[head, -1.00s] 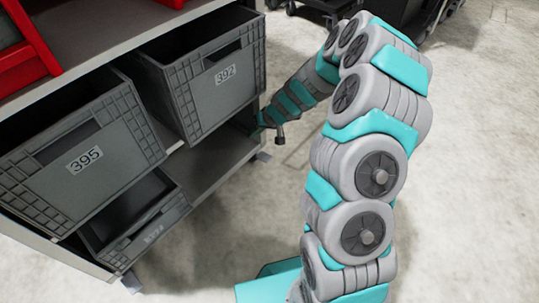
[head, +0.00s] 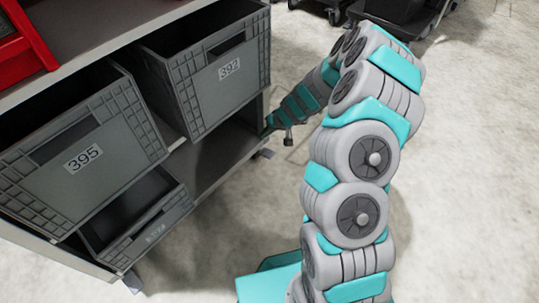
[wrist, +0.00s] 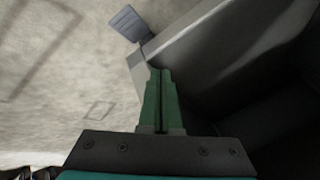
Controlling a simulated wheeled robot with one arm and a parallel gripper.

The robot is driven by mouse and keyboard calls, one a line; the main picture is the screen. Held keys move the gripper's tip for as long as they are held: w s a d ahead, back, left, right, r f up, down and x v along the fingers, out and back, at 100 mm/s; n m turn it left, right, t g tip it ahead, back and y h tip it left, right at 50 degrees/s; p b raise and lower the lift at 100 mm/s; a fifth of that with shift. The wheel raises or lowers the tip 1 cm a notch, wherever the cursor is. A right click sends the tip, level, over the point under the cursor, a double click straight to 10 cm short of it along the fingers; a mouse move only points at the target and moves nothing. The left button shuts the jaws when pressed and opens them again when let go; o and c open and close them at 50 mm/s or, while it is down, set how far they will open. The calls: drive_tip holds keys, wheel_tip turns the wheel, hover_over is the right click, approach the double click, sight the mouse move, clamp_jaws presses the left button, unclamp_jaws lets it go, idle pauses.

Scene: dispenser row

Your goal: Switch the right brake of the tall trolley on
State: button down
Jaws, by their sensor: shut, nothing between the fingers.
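The tall trolley (head: 215,170) is a grey shelf unit with crates, at the left of the head view. Its right brake is a small grey-blue pedal (head: 265,154) low at the right front corner. The pedal also shows in the wrist view (wrist: 128,23), flat and sticking out past the trolley's edge. My gripper (wrist: 160,72) has its green fingers shut with nothing between them. The fingertips are beside the trolley's lower edge, apart from the pedal in the picture.
Crates marked 392 (head: 225,80) and 395 (head: 90,150) sit on the trolley, with a lower crate (head: 150,225) beneath. A second pedal (head: 132,282) is at the left front corner. Dark wheeled equipment (head: 405,15) stands behind. The pale floor at right is clear.

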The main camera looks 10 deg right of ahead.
drive_tip(key=b, duration=0.3)
hover_over(268, 154)
wheel_tip(268, 154, down, 6)
drive_tip(key=shift+s+d+r, duration=0.1)
drive_tip(key=shift+s+d+f+b, duration=0.15)
drive_tip(key=shift+f+b, duration=0.4)
drive_tip(key=shift+f, duration=0.1)
idle(1.3)
drive_tip(key=shift+s+f+b, duration=0.1)
drive_tip(key=shift+f+b, duration=0.3)
drive_tip(key=shift+b, duration=0.1)
drive_tip(key=shift+s+d+f, duration=0.1)
drive_tip(key=shift+f, duration=0.4)
drive_tip(key=shift+s+d+f, duration=0.1)
drive_tip(key=shift+f, duration=0.35)
idle(1.1)
drive_tip(key=shift+r, duration=0.1)
drive_tip(key=shift+w+a+r+p, duration=0.15)
drive_tip(key=shift+r+p, duration=0.15)
drive_tip(key=shift+r, duration=0.35)
drive_tip(key=shift+w+a+r+p, duration=0.15)
drive_tip(key=shift+r+p, duration=0.1)
drive_tip(key=shift+r, duration=0.4)
drive_tip(key=shift+d, duration=0.1)
